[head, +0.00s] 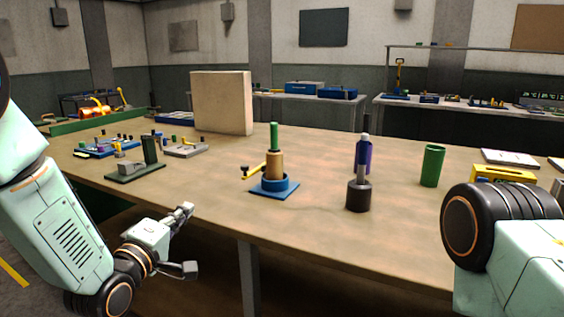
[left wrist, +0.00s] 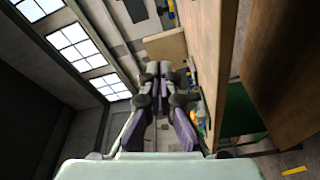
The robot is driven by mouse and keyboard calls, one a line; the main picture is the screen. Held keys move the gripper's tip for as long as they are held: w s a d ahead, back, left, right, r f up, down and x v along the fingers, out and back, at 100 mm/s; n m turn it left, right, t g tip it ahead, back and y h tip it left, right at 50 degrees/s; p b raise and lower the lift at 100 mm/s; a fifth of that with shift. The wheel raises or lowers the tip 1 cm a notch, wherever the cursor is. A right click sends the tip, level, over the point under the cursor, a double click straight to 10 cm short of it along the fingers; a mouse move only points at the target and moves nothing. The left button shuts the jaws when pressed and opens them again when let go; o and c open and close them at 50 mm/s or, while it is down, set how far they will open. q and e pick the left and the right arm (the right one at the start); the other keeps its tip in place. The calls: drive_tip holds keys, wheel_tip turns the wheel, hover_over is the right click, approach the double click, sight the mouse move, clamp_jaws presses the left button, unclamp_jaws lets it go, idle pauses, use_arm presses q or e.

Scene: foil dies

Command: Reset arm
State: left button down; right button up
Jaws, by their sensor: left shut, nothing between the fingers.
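My left gripper (head: 184,212) is in front of the table's near edge, at the lower left of the head view. Its fingers are together and hold nothing. In the left wrist view the fingers (left wrist: 158,75) meet at the centre, clear of the table, whose edge runs along the right. My right arm shows only in part at the right edge of the head view, and its gripper is out of the picture.
The wooden table (head: 225,200) holds a blue-based stand (head: 274,187) with a yellow-handled lever, a dark cylinder (head: 358,197), a purple bottle (head: 363,155), a green cup (head: 432,165), a yellow block (head: 502,174) and an upright tan board (head: 222,103). Small fixtures (head: 135,172) stand left.

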use_arm(q)
drive_tip(key=s+a+f+m+g+y, duration=0.1)
drive_tip(key=s+f+m+g+y, duration=0.1)
drive_tip(key=s+f+m+g, duration=0.65)
drive_tip(key=s+a+f+g+y, duration=0.1)
drive_tip(key=s+f, duration=0.4)
drive_tip(key=f, duration=0.9)
drive_tip(key=s+f+m+g, duration=0.1)
drive_tip(key=s+f, duration=0.3)
drive_tip(key=s, duration=0.5)
drive_tip(key=s+f+m+g+y, duration=0.1)
drive_tip(key=s+f+g, duration=0.3)
drive_tip(key=s, duration=0.5)
drive_tip(key=s+f+m+g, duration=0.1)
drive_tip(key=s+f+g, duration=0.2)
drive_tip(key=s, duration=0.7)
drive_tip(key=shift+a+f, duration=0.4)
drive_tip(key=shift+f, duration=0.4)
